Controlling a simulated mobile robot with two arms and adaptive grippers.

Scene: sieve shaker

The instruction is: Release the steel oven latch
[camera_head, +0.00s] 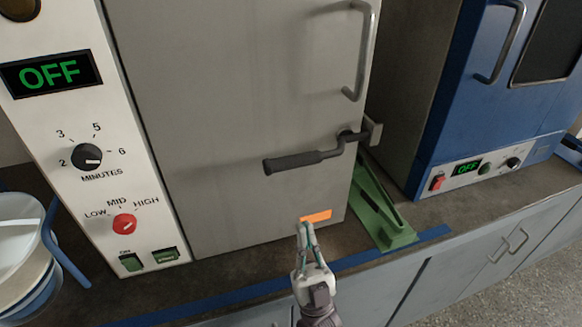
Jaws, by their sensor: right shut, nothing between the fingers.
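The steel oven (230,110) has a grey door that is shut. Its latch (310,157) is a dark lever with a thick grip, lying roughly level across the lower right of the door. The grip end points left, and the other end meets a bracket (374,131) at the door's right edge. My right gripper (305,228) is shut and empty. My left gripper is not in view.
A bar handle (364,50) is above the latch. The white control panel (85,130) reads OFF. A green bracket (382,215) stands on the bench right of the oven. A blue oven (470,110) is farther right. White-lidded containers (22,250) stand at the left.

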